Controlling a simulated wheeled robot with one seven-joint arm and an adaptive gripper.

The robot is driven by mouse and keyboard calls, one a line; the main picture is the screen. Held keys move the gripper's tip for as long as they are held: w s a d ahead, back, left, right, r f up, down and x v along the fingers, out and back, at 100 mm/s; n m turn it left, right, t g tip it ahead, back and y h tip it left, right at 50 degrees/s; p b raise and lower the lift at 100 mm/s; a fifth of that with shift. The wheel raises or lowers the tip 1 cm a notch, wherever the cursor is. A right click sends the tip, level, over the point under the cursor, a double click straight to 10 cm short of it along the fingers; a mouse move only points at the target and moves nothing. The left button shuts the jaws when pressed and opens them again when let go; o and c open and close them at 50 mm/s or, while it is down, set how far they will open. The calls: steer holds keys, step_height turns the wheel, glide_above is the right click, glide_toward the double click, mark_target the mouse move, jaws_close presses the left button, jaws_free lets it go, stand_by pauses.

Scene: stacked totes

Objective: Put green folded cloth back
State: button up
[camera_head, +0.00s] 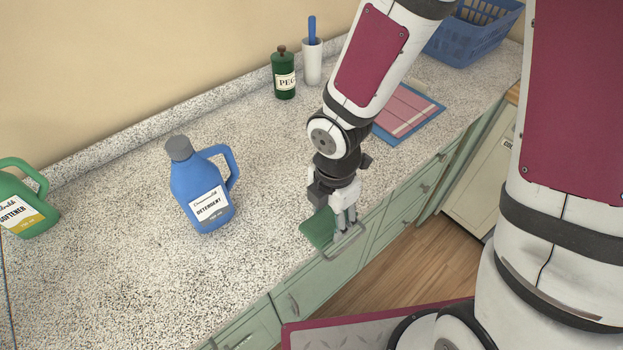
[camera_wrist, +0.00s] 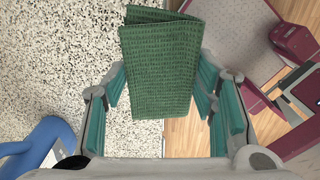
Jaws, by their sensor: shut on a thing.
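The green folded cloth (camera_head: 317,228) is at the front edge of the speckled counter, right of the blue detergent jug. In the wrist view the cloth (camera_wrist: 160,62) lies between my two fingers, with counter behind its left part and wooden floor behind its right part. My gripper (camera_head: 344,230) points down and is shut on the cloth. In the head view the fingers cover the cloth's right side. I cannot tell whether the cloth touches the counter or hangs just above it.
The blue detergent jug (camera_head: 203,190) stands left of my gripper. A green softener jug (camera_head: 28,200) is at the far left. A green bottle (camera_head: 284,75) and white cup (camera_head: 312,62) stand by the wall. The counter's middle is clear.

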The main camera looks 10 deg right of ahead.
steer(key=w, duration=0.5)
steer(key=w+a+f, duration=0.1)
steer(key=w, duration=0.4)
steer(key=w+a, duration=0.1)
steer(key=w, duration=0.4)
steer(key=shift+f+p, duration=0.25)
steer(key=shift+p, duration=0.15)
steer(key=shift+w+f, duration=0.15)
steer(key=shift+w, duration=0.05)
step_height(320, 180, down, 2)
steer(key=shift+s+f+p, duration=0.1)
steer(key=shift+f+p, duration=0.05)
steer(key=shift+p, duration=0.25)
steer(key=shift+f, duration=0.45)
steer(key=shift+f, duration=0.15)
steer(key=o, duration=1.1)
